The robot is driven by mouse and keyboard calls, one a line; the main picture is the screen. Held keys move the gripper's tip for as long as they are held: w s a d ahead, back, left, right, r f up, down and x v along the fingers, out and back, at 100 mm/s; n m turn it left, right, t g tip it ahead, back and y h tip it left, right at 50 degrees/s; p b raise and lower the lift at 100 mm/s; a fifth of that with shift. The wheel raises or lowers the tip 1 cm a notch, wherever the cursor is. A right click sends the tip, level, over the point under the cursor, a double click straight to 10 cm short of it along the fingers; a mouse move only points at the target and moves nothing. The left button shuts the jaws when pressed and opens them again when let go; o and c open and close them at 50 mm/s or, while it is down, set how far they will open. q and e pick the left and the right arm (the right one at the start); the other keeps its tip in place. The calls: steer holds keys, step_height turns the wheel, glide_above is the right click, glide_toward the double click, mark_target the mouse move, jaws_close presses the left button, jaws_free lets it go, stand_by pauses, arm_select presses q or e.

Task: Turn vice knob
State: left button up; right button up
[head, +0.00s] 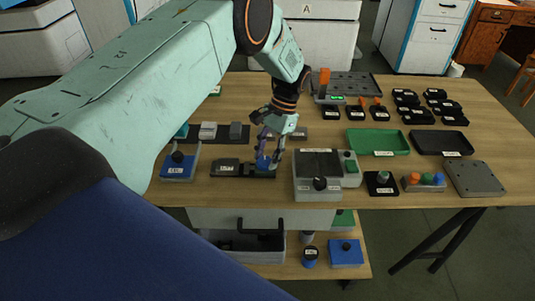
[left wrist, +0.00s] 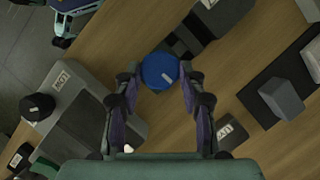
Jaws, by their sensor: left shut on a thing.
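The vice (head: 228,168) is a dark, low body with a label, lying near the front edge of the wooden table, left of the grey machine. Its blue round knob (head: 263,162) is at its right end. My left gripper (head: 268,158) reaches down onto the knob from above. In the left wrist view the knob (left wrist: 160,70) sits between the two fingertips, and the fingers are closed on its sides. The fingers hide part of the knob in the head view. My right gripper is in neither view.
A blue box with a black knob (head: 178,167) is to the left. A green tray (head: 378,142) and a black tray (head: 441,143) lie further right.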

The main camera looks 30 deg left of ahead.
arm_select(q)
steer(key=o, duration=1.2)
steer(key=shift+c, duration=0.2)
steer(key=v, duration=1.2)
steer(key=shift+f, duration=0.1)
